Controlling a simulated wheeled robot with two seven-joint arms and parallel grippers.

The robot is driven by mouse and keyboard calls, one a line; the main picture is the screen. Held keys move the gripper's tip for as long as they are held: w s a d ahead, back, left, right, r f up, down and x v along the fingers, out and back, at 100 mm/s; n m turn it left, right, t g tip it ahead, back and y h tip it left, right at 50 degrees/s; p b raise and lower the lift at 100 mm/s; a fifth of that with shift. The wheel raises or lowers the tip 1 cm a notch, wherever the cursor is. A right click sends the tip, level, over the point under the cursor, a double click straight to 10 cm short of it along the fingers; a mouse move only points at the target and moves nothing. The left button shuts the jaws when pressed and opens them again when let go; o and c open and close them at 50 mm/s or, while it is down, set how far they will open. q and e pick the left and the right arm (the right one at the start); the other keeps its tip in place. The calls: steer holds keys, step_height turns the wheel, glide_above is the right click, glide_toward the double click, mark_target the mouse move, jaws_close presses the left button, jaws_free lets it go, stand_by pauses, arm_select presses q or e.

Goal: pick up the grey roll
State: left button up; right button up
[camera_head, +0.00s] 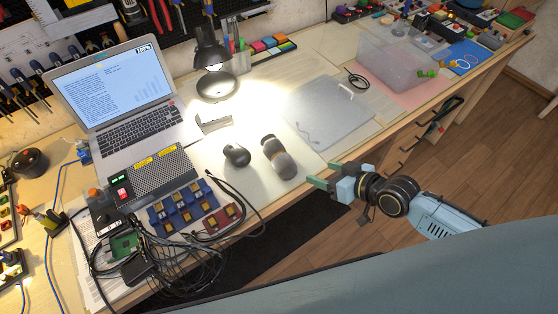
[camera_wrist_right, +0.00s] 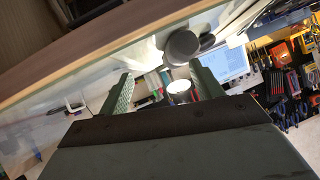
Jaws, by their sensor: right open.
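The grey roll (camera_head: 281,163) lies on the white work surface near the front edge of the bench. It has a dark far end, a pale band and a grey near part. In the right wrist view a grey rounded thing (camera_wrist_right: 182,46), likely the roll, shows beyond the fingers. My right gripper (camera_head: 326,174) is open and empty at the bench's front edge, to the right of the roll and apart from it. Its two green fingers also show spread in the right wrist view (camera_wrist_right: 163,88). My left gripper is not in view.
A dark mouse-like thing (camera_head: 236,154) sits just left of the roll. A lit lamp (camera_head: 217,86) and laptop (camera_head: 125,95) stand behind. Cables and a blue parts tray (camera_head: 178,210) lie front left. A translucent sheet (camera_head: 328,112) and clear bin (camera_head: 395,62) lie to the right.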

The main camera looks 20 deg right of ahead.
mark_target(290, 159)
steer(key=shift+y, duration=0.5)
steer(key=w+a+b, duration=0.1)
steer(key=w+a, duration=0.4)
steer(key=shift+w+a+f+b, duration=0.15)
steer(key=shift+b, duration=0.15)
steer(key=b+x, duration=0.1)
steer(key=x, duration=0.4)
steer(key=shift+w+a+f, duration=0.1)
steer(key=shift+w+a, duration=0.1)
steer(key=shift+w, duration=0.05)
steer(key=shift+w+a+f, duration=0.1)
steer(key=shift+w, duration=0.05)
steer(key=c, duration=0.8)
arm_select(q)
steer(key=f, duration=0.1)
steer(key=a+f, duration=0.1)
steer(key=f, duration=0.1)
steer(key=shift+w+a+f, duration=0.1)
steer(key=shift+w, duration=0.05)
arm_select(e)
steer(key=shift+o, duration=0.2)
